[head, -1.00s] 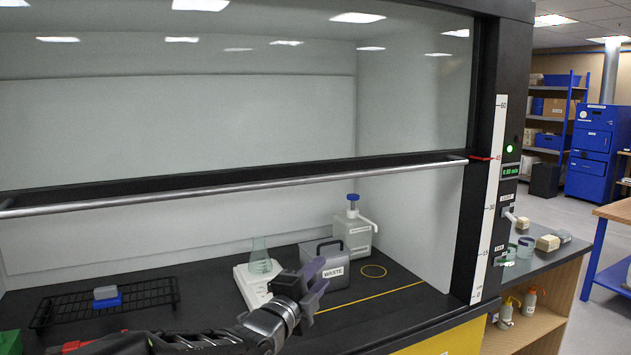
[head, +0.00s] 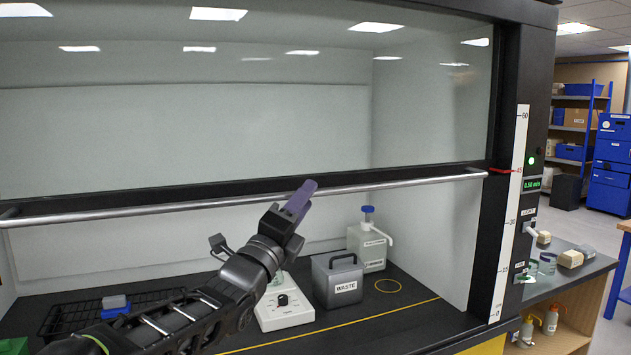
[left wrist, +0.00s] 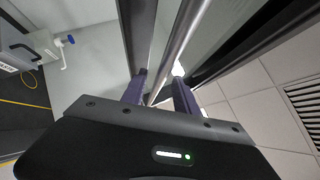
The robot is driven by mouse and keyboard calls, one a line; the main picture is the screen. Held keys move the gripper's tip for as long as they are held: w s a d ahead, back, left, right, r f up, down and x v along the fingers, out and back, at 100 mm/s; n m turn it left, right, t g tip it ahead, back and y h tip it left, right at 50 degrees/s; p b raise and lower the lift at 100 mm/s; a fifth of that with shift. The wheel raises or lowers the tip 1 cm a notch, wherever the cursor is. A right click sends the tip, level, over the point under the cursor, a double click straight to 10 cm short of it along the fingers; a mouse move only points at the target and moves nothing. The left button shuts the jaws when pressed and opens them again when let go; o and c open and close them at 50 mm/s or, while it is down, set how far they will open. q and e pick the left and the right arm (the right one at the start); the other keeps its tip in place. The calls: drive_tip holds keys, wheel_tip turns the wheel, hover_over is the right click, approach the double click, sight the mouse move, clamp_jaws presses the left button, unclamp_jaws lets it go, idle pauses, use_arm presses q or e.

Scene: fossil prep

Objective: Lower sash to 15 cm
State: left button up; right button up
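The glass sash (head: 420,90) of the fume hood is partly raised. Its silver handle bar (head: 400,186) runs along the bottom edge. A red pointer (head: 499,171) stands at about 45 on the white height scale (head: 512,215). My left gripper (head: 303,197) is at the bar, right of its middle, with its purple fingers overlapping it in the head view. In the left wrist view the fingers (left wrist: 160,90) are apart and the bar (left wrist: 178,45) passes between them, with gaps visible. Whether a finger touches the bar is unclear. My right gripper is in neither view.
Under the sash stand a grey WASTE box (head: 336,283), a white dispenser bottle (head: 368,247), a white hotplate (head: 285,312) with glassware mostly hidden behind my left arm, and a black rack (head: 150,299). A side bench (head: 575,265) lies right of the hood.

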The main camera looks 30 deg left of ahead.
use_arm(q)
drive_tip(key=p+x, duration=0.2)
drive_tip(key=x, duration=0.3)
clamp_jaws()
idle(0.3)
idle(1.0)
